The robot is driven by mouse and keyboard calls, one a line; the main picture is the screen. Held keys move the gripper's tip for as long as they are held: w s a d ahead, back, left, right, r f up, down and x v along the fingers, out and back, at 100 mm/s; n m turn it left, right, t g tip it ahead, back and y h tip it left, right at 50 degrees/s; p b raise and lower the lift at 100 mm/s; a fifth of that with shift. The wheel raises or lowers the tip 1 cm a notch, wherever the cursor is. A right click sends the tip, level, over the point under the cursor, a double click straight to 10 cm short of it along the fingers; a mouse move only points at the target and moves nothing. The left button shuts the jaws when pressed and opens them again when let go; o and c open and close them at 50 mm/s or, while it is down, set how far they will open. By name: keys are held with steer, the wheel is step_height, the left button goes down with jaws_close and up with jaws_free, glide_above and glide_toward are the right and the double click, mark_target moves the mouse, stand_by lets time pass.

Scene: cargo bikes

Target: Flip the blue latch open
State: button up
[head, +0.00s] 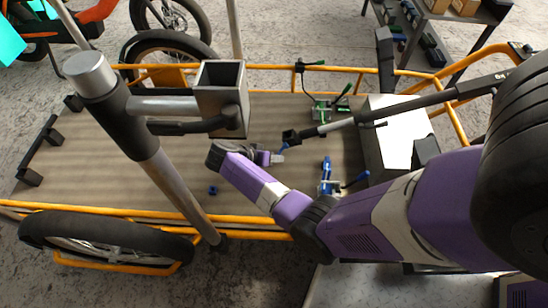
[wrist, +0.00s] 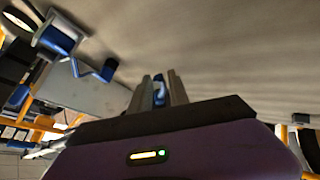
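I cannot tell whether that patch is held or lies beyond.
A green latch (head: 325,108) stands behind the blue one. A white box (head: 395,118) is to the right. A grey rod (head: 345,124) ends close to my gripper. A small blue part (head: 212,190) lies on the deck (head: 110,160). A metal post (head: 170,180) rises at left.

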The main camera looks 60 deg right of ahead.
steer(key=p+v, duration=0.2)
steer(key=v, duration=0.5)
steer(key=shift+a+r, duration=0.2)
steer(key=shift+w, duration=0.15)
